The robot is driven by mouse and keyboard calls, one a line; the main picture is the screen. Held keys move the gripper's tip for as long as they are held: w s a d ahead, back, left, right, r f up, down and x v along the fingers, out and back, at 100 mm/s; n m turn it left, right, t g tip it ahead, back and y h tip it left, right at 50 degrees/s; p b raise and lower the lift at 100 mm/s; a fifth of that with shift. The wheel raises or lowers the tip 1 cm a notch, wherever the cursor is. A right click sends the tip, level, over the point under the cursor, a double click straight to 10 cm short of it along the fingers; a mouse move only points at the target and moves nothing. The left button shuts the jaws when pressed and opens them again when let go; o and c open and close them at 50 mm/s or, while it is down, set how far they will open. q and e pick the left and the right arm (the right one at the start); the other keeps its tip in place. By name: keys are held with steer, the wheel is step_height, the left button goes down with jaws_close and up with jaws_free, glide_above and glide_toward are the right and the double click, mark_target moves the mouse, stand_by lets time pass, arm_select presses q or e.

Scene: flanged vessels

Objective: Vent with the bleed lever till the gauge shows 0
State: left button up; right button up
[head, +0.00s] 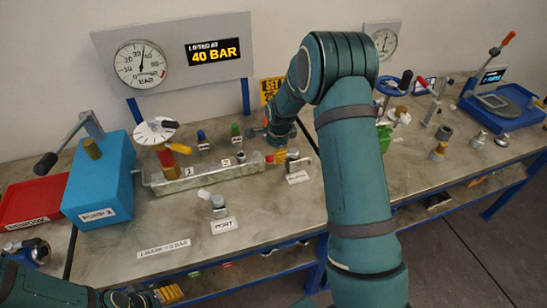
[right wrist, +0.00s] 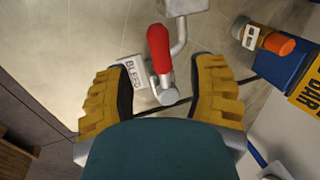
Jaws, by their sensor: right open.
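The bleed lever has a red grip (right wrist: 159,50) on a grey metal arm, beside a white BLEED label (right wrist: 130,73) in the right wrist view. My right gripper (right wrist: 163,98) is open, its yellow fingers on either side of the lever, with visible gaps. In the head view this gripper (head: 281,156) is at the right end of the manifold (head: 215,177), partly hidden by my arm. The round gauge (head: 140,64) has its needle pointing nearly straight up, away from the low end. My left gripper (head: 150,296) is at the bottom left edge, partly cut off.
A sign (head: 218,52) reads 40 BAR. A blue box (head: 98,185) with a lever and a red tray (head: 32,203) stand at left. A PORT fitting (head: 219,205) stands in front of the manifold.

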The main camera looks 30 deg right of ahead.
steer(key=shift+x, duration=2.6)
steer(key=shift+c, duration=0.4)
jaws_close()
